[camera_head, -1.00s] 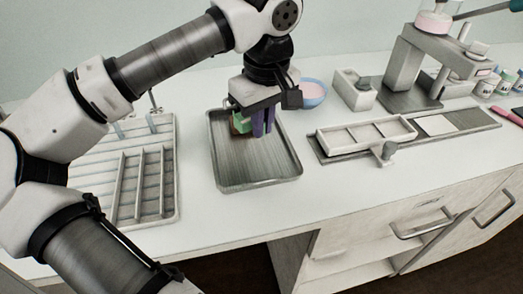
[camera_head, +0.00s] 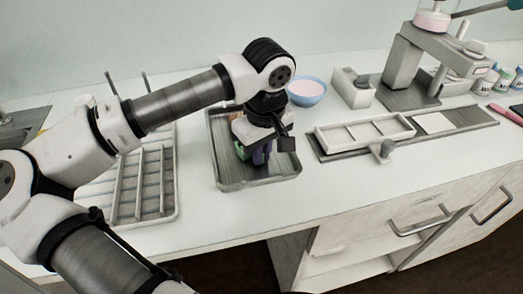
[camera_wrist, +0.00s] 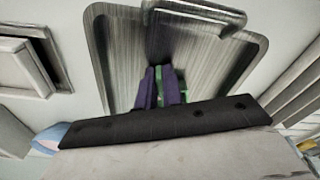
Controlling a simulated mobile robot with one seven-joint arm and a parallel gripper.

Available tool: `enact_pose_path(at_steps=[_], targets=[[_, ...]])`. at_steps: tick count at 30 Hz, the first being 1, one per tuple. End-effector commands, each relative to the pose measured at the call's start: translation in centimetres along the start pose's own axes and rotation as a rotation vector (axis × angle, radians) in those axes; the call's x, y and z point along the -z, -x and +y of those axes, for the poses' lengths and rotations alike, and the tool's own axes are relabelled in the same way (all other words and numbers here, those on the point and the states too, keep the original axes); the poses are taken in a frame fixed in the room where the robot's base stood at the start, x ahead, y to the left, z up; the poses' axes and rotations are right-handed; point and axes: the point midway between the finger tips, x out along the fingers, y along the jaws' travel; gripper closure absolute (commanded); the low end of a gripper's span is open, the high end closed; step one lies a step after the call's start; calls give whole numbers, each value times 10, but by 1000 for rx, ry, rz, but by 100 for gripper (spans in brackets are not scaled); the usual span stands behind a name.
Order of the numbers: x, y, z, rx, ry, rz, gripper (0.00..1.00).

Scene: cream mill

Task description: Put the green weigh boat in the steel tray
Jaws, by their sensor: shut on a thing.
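The steel tray (camera_head: 230,184) lies on the white counter in the middle of the head view. It fills much of the wrist view (camera_wrist: 110,70). My gripper (camera_head: 262,158) is low over the tray, its purple fingers pointing down inside the rim. The green weigh boat (camera_head: 242,151) shows beside the fingers, mostly hidden by them. In the wrist view my gripper (camera_wrist: 160,88) is shut on the weigh boat (camera_wrist: 186,92), of which only green edges show. I cannot tell whether the boat touches the tray floor.
A blue bowl (camera_head: 306,91) with pink contents stands behind the tray to the right. A white sectioned mould (camera_head: 365,134) lies on a plate at right. A slotted rack (camera_head: 145,185) is at left. Open counter lies in front of the tray.

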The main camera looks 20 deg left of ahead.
Motion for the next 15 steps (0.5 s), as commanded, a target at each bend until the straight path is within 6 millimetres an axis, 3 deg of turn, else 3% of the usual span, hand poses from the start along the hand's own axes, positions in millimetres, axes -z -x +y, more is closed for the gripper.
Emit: enact_pose_path(at_steps=[1,6,15], targets=[[0,-1,0,0,0,0,89],[0,-1,0,0,0,0,70],[0,2,0,0,0,0,70]])
